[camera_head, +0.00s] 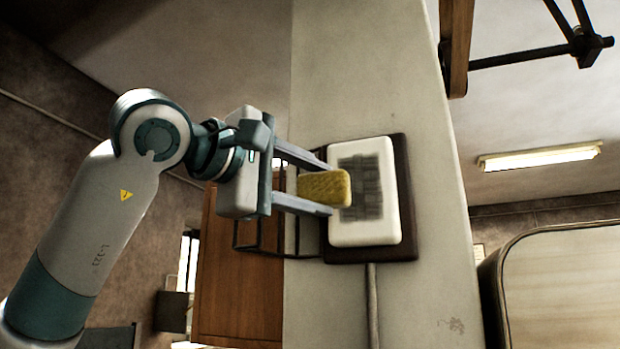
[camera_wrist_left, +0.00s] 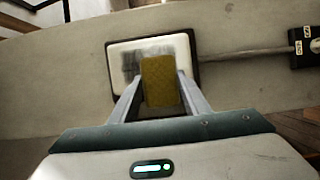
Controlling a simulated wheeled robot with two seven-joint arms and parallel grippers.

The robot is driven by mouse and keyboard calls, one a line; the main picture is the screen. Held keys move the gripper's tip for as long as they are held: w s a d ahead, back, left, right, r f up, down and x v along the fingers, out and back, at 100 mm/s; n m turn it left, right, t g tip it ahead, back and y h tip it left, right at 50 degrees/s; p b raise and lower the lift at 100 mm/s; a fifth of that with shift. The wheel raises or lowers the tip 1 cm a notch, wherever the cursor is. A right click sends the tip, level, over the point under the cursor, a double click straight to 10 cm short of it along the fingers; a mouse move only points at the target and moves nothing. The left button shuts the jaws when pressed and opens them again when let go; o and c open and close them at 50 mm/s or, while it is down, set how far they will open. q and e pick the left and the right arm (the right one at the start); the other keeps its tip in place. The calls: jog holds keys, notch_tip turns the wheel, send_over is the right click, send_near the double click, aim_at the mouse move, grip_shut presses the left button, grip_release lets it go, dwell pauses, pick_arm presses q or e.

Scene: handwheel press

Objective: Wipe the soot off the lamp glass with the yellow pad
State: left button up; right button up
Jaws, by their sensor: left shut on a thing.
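The yellow pad (camera_head: 324,188) is held between the two fingers of my left gripper (camera_head: 318,183), which is shut on it. The pad also shows in the left wrist view (camera_wrist_left: 160,82). The lamp glass (camera_head: 364,228) is a white rounded panel in a dark frame on a pale wall or pillar. A dark grey soot patch (camera_head: 368,180) covers its upper middle. The pad overlaps the left part of the soot in the head view; I cannot tell whether it touches the glass. In the left wrist view the pad hides part of the soot. My right gripper is not in view.
A conduit (camera_head: 373,300) runs from the lamp to a black box (camera_wrist_left: 303,47), seen in the left wrist view. A wire cage or rack (camera_head: 262,240) stands beside the lamp, near a wooden panel (camera_head: 235,290). The wall surface right of the lamp is bare.

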pick_arm(q)
jog(key=shift+w+d+r+p, duration=0.1)
jog(key=shift+w+d+p, duration=0.2)
jog(key=shift+w, duration=0.55)
jog(key=shift+w+d+p, duration=0.25)
jog(key=shift+w+p, duration=0.05)
jog(key=shift+w, duration=0.7)
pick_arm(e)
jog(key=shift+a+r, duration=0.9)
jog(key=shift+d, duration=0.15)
pick_arm(q)
jog(key=shift+d, duration=0.1)
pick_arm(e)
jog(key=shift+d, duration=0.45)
pick_arm(q)
jog(key=shift+w+d+p, duration=0.1)
jog(key=shift+w+p, duration=0.2)
jog(key=shift+w, duration=0.05)
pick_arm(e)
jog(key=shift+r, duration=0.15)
pick_arm(q)
jog(key=shift+w, duration=0.25)
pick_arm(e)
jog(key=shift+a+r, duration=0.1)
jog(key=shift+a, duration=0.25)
